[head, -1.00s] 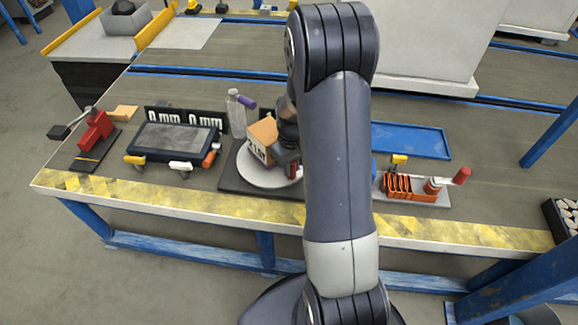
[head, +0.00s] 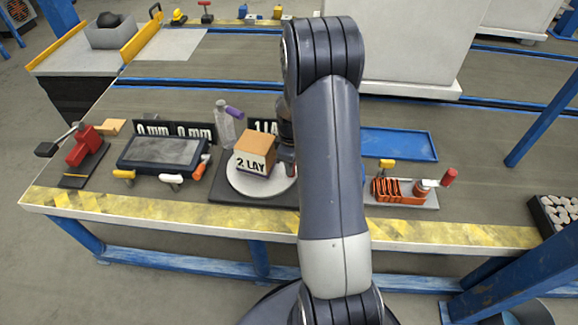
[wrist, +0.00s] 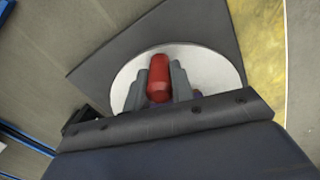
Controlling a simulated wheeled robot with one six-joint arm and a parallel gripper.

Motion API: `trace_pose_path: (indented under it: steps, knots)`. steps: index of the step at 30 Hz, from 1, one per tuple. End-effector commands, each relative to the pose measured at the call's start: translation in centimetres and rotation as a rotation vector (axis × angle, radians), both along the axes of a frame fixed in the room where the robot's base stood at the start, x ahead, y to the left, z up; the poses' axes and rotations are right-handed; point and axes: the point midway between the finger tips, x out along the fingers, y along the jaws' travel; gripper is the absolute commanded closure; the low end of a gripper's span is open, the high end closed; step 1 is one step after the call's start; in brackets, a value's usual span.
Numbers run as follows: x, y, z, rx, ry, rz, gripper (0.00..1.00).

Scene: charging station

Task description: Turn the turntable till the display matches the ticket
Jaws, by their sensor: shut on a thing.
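The turntable is a white disc (head: 238,184) on a dark base plate (head: 226,193), left of my arm in the head view. A tan box (head: 254,152) stands on the disc, its front label reading "2 LAY". A black sign (head: 263,126) behind it shows "1 LA"; the rest is hidden by my arm. In the wrist view the white disc (wrist: 215,68) lies under my gripper (wrist: 159,74). My gripper is shut on an upright red knob (wrist: 158,79) near the disc's edge. I cannot make out a separate ticket.
Left of the turntable are a grey-screened panel (head: 160,152) with small levers, two "0 mm" signs (head: 158,130) and a red clamp (head: 85,148). A clear bottle (head: 225,125) stands behind. Right of my arm are an orange coil device (head: 388,190) and a blue tray (head: 398,144).

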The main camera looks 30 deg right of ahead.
Motion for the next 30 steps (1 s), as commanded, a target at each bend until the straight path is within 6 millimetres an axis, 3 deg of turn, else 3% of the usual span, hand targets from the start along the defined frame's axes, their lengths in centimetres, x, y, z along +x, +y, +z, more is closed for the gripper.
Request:
trace_pose_path:
  steps: [30]
  knots:
    - [4.1, -2.8, 0.0, 0.0, 0.0, 0.507, 1.0]
